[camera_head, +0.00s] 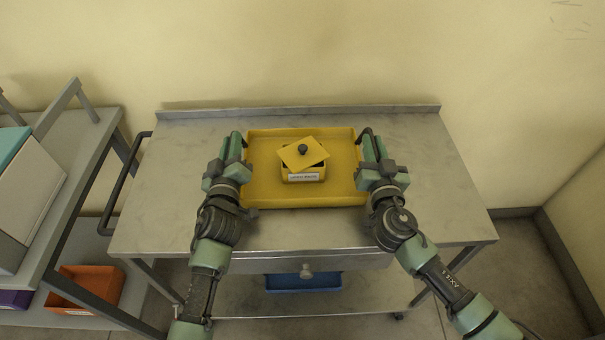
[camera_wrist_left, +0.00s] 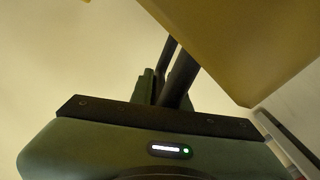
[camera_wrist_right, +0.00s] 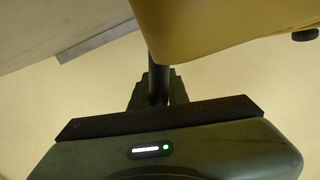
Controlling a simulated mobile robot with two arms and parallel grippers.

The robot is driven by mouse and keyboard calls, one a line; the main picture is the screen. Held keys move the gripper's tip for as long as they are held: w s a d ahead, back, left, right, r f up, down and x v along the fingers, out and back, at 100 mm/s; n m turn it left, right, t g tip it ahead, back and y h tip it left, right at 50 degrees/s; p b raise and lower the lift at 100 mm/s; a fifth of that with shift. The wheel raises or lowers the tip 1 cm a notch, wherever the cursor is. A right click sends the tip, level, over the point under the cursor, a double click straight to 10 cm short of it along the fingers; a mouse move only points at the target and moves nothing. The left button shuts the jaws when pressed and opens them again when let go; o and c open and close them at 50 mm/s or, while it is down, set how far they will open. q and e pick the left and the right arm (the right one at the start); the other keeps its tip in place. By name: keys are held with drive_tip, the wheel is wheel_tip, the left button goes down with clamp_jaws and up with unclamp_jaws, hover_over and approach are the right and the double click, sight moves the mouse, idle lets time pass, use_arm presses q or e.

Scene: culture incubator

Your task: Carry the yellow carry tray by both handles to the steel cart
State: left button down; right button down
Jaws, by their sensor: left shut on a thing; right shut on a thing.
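The yellow carry tray (camera_head: 270,196) is over the top of the steel cart (camera_head: 420,150) in the head view, near its middle. I cannot tell whether it rests on the top or hangs just above it. My left gripper (camera_head: 232,150) is shut on the tray's left dark handle, which also shows in the left wrist view (camera_wrist_left: 181,80). My right gripper (camera_head: 372,150) is shut on the right dark handle, also seen in the right wrist view (camera_wrist_right: 157,85). A small yellow box (camera_head: 305,175) with a white label sits in the tray, its black-knobbed lid (camera_head: 293,156) lying askew on top.
The cart has a low back lip, a side push bar (camera_head: 122,185), a drawer (camera_head: 345,263) and a lower shelf with a blue tray (camera_head: 303,283). A grey bench (camera_head: 75,150) with an orange bin (camera_head: 88,288) below stands at left. Free top surface lies either side of the tray.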

use_arm(q)
drive_tip(key=c, duration=1.4)
unclamp_jaws()
drive_tip(key=shift+a, duration=0.1)
use_arm(e)
drive_tip(key=c, duration=1.4)
unclamp_jaws()
drive_tip(key=shift+f, duration=0.1)
use_arm(q)
drive_tip(key=shift+o, duration=0.2)
use_arm(e)
drive_tip(key=shift+o, duration=0.2)
use_arm(q)
drive_tip(key=s, duration=1.1)
drive_tip(key=shift+s+d, duration=0.35)
drive_tip(key=shift+s, duration=0.15)
use_arm(e)
drive_tip(key=shift+s, duration=0.15)
drive_tip(key=s, duration=1.1)
drive_tip(key=shift+s+d, duration=0.3)
drive_tip(key=shift+s, duration=0.1)
